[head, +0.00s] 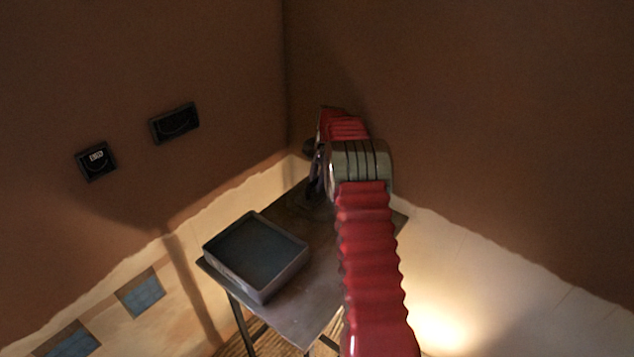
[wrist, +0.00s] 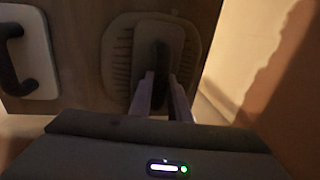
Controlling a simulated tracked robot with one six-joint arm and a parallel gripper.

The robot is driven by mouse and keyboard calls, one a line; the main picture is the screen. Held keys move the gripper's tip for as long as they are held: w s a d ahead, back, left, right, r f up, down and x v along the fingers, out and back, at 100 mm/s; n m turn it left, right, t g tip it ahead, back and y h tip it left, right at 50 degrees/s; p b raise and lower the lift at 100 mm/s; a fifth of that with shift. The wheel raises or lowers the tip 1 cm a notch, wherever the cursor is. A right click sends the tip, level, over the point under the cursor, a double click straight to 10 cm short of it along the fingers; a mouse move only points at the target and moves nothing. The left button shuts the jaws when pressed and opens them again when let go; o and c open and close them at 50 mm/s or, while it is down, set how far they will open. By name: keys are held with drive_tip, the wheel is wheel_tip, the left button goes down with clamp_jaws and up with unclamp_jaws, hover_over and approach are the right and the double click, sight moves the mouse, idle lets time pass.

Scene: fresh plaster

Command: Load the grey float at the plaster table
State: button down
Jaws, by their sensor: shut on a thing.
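In the wrist view a grey float (wrist: 118,50), brownish in the dim light, lies on the plaster table (wrist: 78,65), with a rounded plate, ribbed sides and a dark upright handle. My gripper (wrist: 163,82) is shut on that handle. The plate looks flat against the tabletop; I cannot tell if it touches. A second, paler float (wrist: 36,60) with a dark handle lies to the left. In the head view the plaster table (head: 300,318) carries a dark shallow tray (head: 228,268). My arm hides most of my gripper and the floats there.
The table stands in a corner between two brown, partly plastered walls. Two dark boxes, one higher (head: 174,124) and one lower (head: 96,160), are on the left wall. Two blue-grey tiled patches show low on the left wall. The tray stands close to my arm's left side.

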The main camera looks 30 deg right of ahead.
sight(316, 179)
drive_tip(key=shift+r, duration=3.45)
drive_tip(key=s+a+r+n, duration=0.1)
drive_tip(key=s+a+n, duration=0.2)
drive_tip(key=a, duration=0.8)
drive_tip(key=s+a+r+n+g+y, duration=0.1)
drive_tip(key=s+a+n, duration=0.2)
drive_tip(key=a, duration=0.9)
drive_tip(key=s+a+r+n+g, duration=0.1)
drive_tip(key=s+a+r+n, duration=0.1)
drive_tip(key=a+n, duration=0.6)
drive_tip(key=s+a, duration=0.1)
drive_tip(key=a, duration=0.2)
drive_tip(key=shift+s+a, duration=0.2)
drive_tip(key=shift+a, duration=0.05)
